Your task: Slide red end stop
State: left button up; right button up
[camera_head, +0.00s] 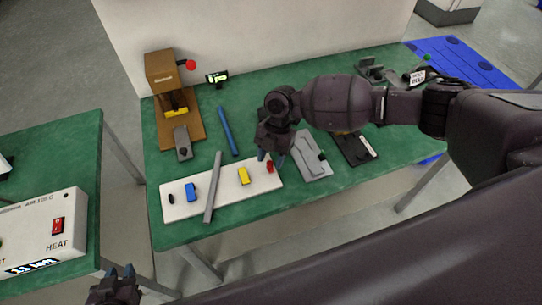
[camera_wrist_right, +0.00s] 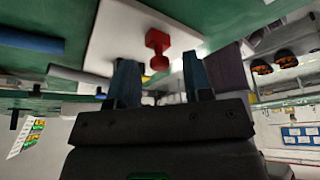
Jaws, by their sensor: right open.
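The red end stop (camera_head: 270,167) sits at the right end of a white board (camera_head: 232,193) on the green bench. In the right wrist view the red end stop (camera_wrist_right: 157,47) shows as a small block with a rounded knob, beyond and between my fingertips. My right gripper (camera_head: 272,156) is just above and behind the end stop in the head view. Its two fingers (camera_wrist_right: 156,75) are spread and nothing is between them. My left gripper (camera_head: 117,277) is at the bottom left, away from the bench; its finger gap is too small to judge.
A grey plate (camera_head: 313,158) is close on the right. A brown press (camera_head: 166,77) stands at the back left.

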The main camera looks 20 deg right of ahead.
jog(key=shift+f, duration=0.1)
grip_shut()
jog(key=shift+a, duration=0.1)
jog(key=shift+s+a+b, duration=0.1)
jog(key=shift+a+b, duration=0.2)
jog(key=shift+a, duration=1.65)
grip_release()
jog(key=v, duration=1.1)
